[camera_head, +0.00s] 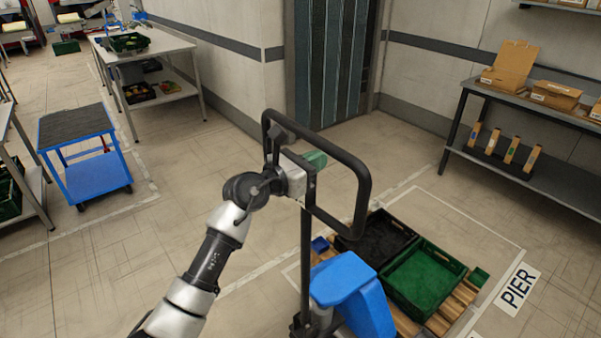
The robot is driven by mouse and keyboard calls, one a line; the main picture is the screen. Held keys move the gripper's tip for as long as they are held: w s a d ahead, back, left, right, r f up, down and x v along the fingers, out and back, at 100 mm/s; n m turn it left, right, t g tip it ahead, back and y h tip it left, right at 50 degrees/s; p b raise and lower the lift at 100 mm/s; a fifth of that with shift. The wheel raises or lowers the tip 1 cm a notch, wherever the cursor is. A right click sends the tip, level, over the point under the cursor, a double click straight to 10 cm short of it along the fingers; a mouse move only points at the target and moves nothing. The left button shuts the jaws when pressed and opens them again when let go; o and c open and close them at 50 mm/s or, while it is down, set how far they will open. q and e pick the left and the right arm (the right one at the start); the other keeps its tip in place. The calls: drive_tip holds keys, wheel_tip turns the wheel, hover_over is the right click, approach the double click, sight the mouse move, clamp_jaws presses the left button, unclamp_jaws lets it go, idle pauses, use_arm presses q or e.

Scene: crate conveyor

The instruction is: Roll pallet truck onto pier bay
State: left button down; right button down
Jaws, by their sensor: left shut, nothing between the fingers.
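The pallet truck has a blue body (352,290) and a black looped handle (366,190) standing upright. My left gripper (314,160) is at the left side of the handle loop, shut with nothing held. Whether it touches the bar is unclear. Behind the blue body lies a wooden pallet (438,324) bearing a black crate (408,228) and a green crate (452,262). The pier bay is marked by white floor lines (470,217) and a PIER label (517,288). The visible pallet end lies inside these lines. The near side is partly hidden. My right gripper is out of view.
A shelf (560,178) with cardboard boxes stands along the right wall. A blue cart (95,180) and a table (165,45) with crates stand at the left. A dark strip curtain (331,60) closes a doorway behind. The floor between cart and truck is clear.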

use_arm(q)
drive_tip(key=shift+w+d, duration=0.2)
drive_tip(key=shift+d, duration=0.05)
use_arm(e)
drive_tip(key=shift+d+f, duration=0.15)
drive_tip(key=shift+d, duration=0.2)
use_arm(q)
drive_tip(key=shift+d, duration=0.15)
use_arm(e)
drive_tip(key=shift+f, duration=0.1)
use_arm(q)
drive_tip(key=shift+w+d+b, duration=0.35)
drive_tip(key=shift+d, duration=0.05)
drive_tip(key=shift+r, duration=0.2)
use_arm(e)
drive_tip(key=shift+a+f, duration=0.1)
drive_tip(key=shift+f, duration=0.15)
use_arm(q)
drive_tip(key=shift+d, duration=0.1)
